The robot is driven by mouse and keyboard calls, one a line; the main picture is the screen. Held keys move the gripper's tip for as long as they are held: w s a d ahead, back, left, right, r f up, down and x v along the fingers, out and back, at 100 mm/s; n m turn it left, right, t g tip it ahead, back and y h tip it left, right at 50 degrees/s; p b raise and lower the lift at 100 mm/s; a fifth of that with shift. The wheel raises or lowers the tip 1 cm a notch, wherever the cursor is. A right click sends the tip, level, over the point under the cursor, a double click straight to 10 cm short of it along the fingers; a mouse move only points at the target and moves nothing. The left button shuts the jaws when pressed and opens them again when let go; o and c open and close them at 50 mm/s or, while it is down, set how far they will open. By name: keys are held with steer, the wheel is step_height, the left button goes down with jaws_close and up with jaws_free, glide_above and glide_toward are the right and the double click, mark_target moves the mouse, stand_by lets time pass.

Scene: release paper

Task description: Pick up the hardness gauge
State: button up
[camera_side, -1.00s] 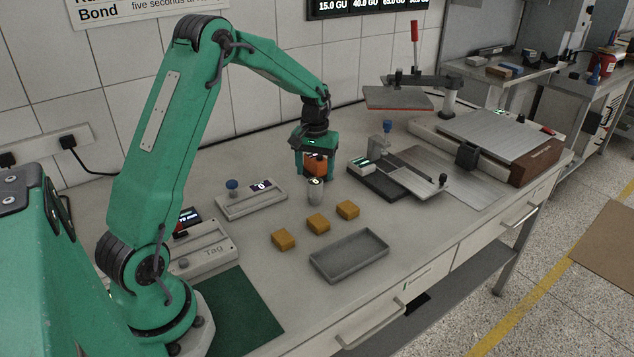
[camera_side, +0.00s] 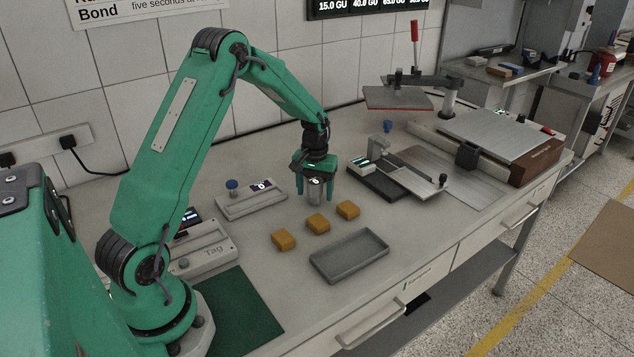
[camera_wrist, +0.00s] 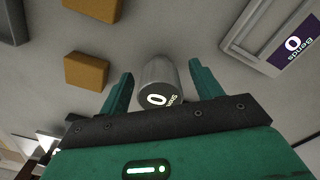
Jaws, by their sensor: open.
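The hardness gauge (camera_side: 316,191) is a short grey cylinder with a small lit display. It stands upright on the bench, in the middle of the side view. In the wrist view the gauge (camera_wrist: 160,78) shows its "0" readout. My gripper (camera_side: 315,196) is down over it, pointing downward, with a finger on either side. In the wrist view my gripper (camera_wrist: 162,70) is open, with visible gaps between both fingers and the gauge. The gauge's upper part is partly hidden by my gripper in the side view.
Several yellow-orange blocks (camera_side: 318,223) lie in front of the gauge, with a grey tray (camera_side: 349,256) beyond them. A bend counter (camera_side: 251,200) is at left; a dark-based device (camera_side: 376,183) stands at right.

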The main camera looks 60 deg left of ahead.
mark_target(315, 181)
stand_by(0.5)
steer(key=c, duration=1.2)
steer(key=shift+r, duration=0.85)
step_height(315, 181, up, 2)
steer(key=shift+w+r, duration=0.1)
steer(key=shift+r, duration=0.1)
steer(key=d+r, duration=0.2)
steer(key=d, duration=0.1)
steer(key=s+d+r, duration=0.1)
steer(key=d+r, duration=0.1)
steer(key=d, duration=0.2)
steer(key=s+d+r, duration=0.1)
steer(key=d+r, duration=0.1)
steer(key=d, duration=0.2)
steer(key=shift+d+r, duration=0.25)
steer(key=shift+r, duration=0.15)
